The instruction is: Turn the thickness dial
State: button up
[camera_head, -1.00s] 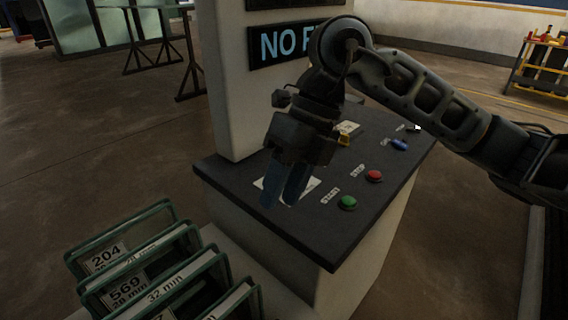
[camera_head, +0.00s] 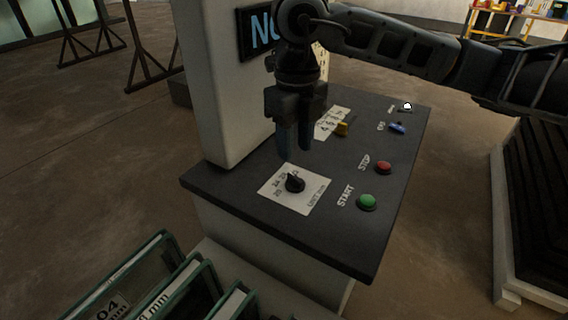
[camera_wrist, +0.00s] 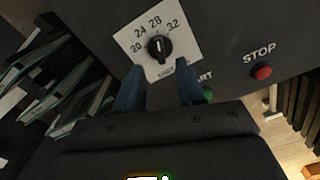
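The thickness dial is a black knob (camera_head: 294,183) on a white square plate (camera_head: 309,204) at the near left of the dark panel. In the wrist view the knob (camera_wrist: 158,47) shows a white mark pointing roughly at 28, on a scale of 20, 24, 28 and 32. My gripper (camera_head: 294,153) hangs fingers down above and slightly behind the dial, apart from it. In the wrist view its two blue fingers (camera_wrist: 160,78) are spread, with nothing between them. The knob lies just past the fingertips in that view.
A green START button (camera_head: 367,202) and a red STOP button (camera_head: 383,168) sit right of the dial. A yellow knob (camera_head: 342,129) and a blue switch (camera_head: 397,128) are farther back. A white column (camera_head: 220,90) rises behind left. Green-framed racked panels (camera_head: 185,285) stand in front.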

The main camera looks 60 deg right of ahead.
aim_at(294, 175)
jog(key=shift+f+p, duration=0.45)
jog(key=shift+f, duration=2.95)
grip_shut()
